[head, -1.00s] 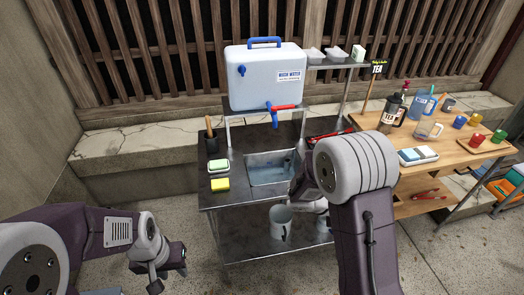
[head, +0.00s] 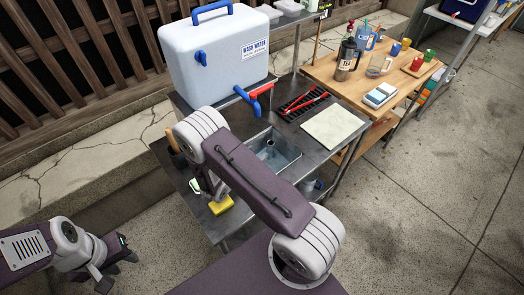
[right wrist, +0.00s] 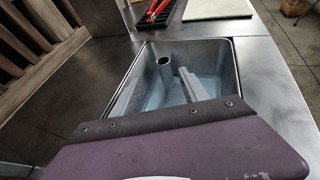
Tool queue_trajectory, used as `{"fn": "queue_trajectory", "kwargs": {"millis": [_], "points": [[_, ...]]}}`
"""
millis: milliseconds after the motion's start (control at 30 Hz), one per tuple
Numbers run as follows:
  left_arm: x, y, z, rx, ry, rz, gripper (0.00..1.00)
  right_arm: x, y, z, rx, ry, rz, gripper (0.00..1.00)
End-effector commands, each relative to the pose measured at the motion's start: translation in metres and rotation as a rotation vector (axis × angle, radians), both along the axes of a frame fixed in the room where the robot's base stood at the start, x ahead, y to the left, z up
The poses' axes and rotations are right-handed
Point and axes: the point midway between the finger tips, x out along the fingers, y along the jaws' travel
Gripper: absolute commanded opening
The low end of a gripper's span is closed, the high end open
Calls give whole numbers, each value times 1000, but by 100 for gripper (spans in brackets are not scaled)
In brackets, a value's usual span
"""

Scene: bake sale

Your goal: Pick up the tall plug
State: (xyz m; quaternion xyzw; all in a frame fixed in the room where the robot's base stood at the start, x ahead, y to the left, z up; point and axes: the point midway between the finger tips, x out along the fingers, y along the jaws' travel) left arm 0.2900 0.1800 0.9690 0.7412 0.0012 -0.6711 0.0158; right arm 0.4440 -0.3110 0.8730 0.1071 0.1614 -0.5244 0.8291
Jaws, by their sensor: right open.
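The tall plug (right wrist: 165,68) is a grey upright tube with an open top, standing in the metal sink basin (right wrist: 225,62). In the head view the plug (head: 269,144) shows small inside the basin (head: 285,160), just beyond my right forearm. My right gripper (head: 213,188) is open, partly hidden under its wrist, left of the basin near the yellow sponge and apart from the plug. A purple part of my right arm covers the lower right wrist view; a grey bar there reaches over the basin beside the plug. My left gripper (head: 108,270) hangs at the lower left, its jaws unclear.
A wash water tank (head: 215,50) with a red-and-blue tap (head: 255,98) stands behind the sink. A yellow sponge (head: 221,205) lies at the counter's left. Right of the basin are red tongs (head: 303,103) on a black rack and a pale cloth (head: 333,125). A wooden table (head: 340,75) holds cups.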

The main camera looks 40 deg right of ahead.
Motion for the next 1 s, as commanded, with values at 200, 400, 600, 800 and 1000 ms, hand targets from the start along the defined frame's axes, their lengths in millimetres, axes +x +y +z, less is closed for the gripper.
{"fn": "queue_trajectory", "kwargs": {"millis": [200, 400, 600, 800, 1000], "points": [[0, 0, 2, 0, 0, 0, 36, -2, 2, -4, -4, 15, 11, 52], [0, 0, 7, 0, 0, 0, 36, 12, -30, -18, -3, 14, 5, 52], [0, 0, 9, 0, 0, 0, 36, 24, -52, -29, -3, 13, 10, 52], [0, 0, 12, 0, 0, 0, 36, 27, -62, -33, -3, 14, 8, 52], [0, 0, 16, 0, 0, 0, 36, 39, -92, -49, -4, 12, 6, 52]]}}
